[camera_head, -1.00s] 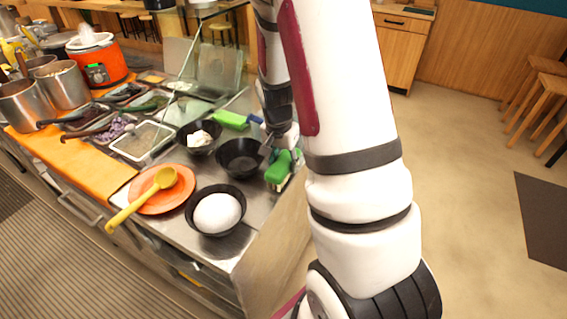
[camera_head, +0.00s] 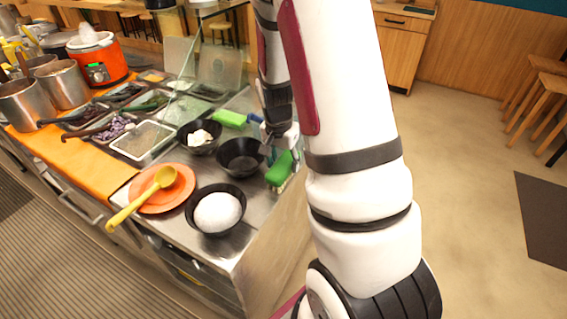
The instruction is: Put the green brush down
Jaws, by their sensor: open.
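A green brush (camera_head: 281,168) with pale bristles is at the right edge of the steel counter, just right of an empty black bowl (camera_head: 239,157). It looks tilted; whether it rests fully on the counter is hard to tell. My gripper (camera_head: 270,147) is open, pointing down just above and behind the brush, close to the bowl's right rim. My arm hides part of the gripper, and I cannot tell whether a finger touches the brush. A second green object (camera_head: 229,118) with a blue end lies farther back on the counter.
A black bowl with a white mound (camera_head: 217,212) stands in front. An orange plate (camera_head: 187,202) with a yellow ladle (camera_head: 143,197) is at left. A small black bowl (camera_head: 188,126) holds white pieces. Topping trays and an orange cooker (camera_head: 98,58) are farther left. The counter edge is close.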

